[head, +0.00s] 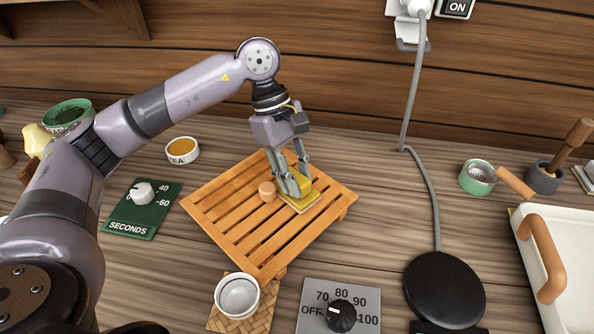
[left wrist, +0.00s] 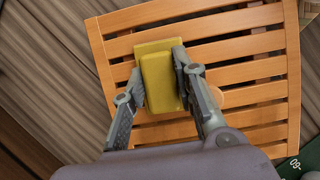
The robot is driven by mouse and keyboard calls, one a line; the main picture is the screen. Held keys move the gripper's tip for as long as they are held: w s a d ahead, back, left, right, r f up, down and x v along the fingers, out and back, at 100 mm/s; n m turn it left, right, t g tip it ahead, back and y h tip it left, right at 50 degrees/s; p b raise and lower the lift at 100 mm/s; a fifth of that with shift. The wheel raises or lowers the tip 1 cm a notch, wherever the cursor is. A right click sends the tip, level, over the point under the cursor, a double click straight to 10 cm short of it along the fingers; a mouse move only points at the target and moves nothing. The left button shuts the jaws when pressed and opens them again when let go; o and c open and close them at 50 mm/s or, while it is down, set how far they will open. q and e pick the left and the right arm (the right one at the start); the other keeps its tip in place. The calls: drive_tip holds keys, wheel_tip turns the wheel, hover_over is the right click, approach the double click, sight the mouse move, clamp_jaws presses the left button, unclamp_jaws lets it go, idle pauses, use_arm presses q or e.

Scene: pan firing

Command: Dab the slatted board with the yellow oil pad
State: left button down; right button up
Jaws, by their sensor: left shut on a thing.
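The slatted board (head: 226,226) is a wooden rack in the middle of the counter in the head view; its slats also fill much of the left wrist view (left wrist: 255,47). The yellow oil pad (head: 302,197) is at the board's right part. In the left wrist view the pad (left wrist: 158,78) sits between the two fingers. My left gripper (head: 291,186) is shut on the pad, from above. The pad is at the slats; I cannot tell whether its underside presses on them. My right gripper is not in view.
A small round wooden piece (head: 267,191) is on the board beside the gripper. A white bowl (head: 237,295) stands on a woven mat in front. A green seconds dial (head: 143,209) is left, a black round plate (head: 444,289) right, and a white tray (head: 560,225) far right.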

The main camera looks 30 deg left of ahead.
use_arm(q)
drive_tip(key=shift+s+a+b, duration=0.3)
drive_tip(key=shift+s+a, duration=0.55)
drive_tip(key=shift+s, duration=0.1)
drive_tip(key=shift+w+a+b, duration=0.3)
drive_tip(key=shift+w+a, duration=0.35)
drive_tip(key=shift+w, duration=0.2)
drive_tip(key=shift+w+a, duration=1)
drive_tip(key=shift+a, duration=0.05)
drive_tip(key=shift+w+a+b, duration=0.3)
drive_tip(key=shift+w+a, duration=1.45)
drive_tip(key=shift+a, duration=0.1)
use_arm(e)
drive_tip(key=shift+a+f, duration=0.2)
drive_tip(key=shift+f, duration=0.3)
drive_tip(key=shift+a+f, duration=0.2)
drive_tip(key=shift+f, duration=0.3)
